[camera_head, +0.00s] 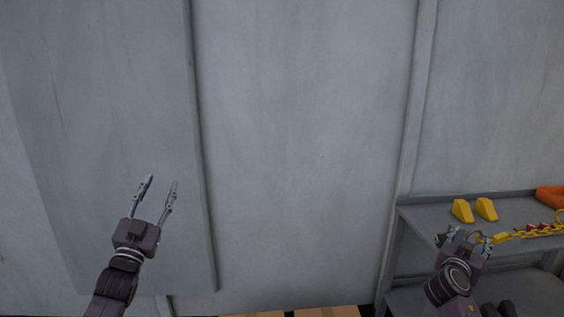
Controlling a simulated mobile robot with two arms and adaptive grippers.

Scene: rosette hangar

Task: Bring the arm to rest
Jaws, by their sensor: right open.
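My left gripper (159,183) is raised in front of the grey wall at the lower left. Its two fingers point up and stand apart, with nothing between them. My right gripper (464,237) is at the lower right, in front of the grey shelf unit (415,218). Its fingers are spread. The near end of a yellow chain-like item (540,231) shows right beside its right finger; I cannot tell whether they touch.
Two yellow wedges (462,211) (487,209) and an orange object (551,196) stand on the top shelf. Small red pieces lie by the chain. Dark objects are low at the right. Grey wall panels (300,140) fill the middle, with tan patches at the bottom edge.

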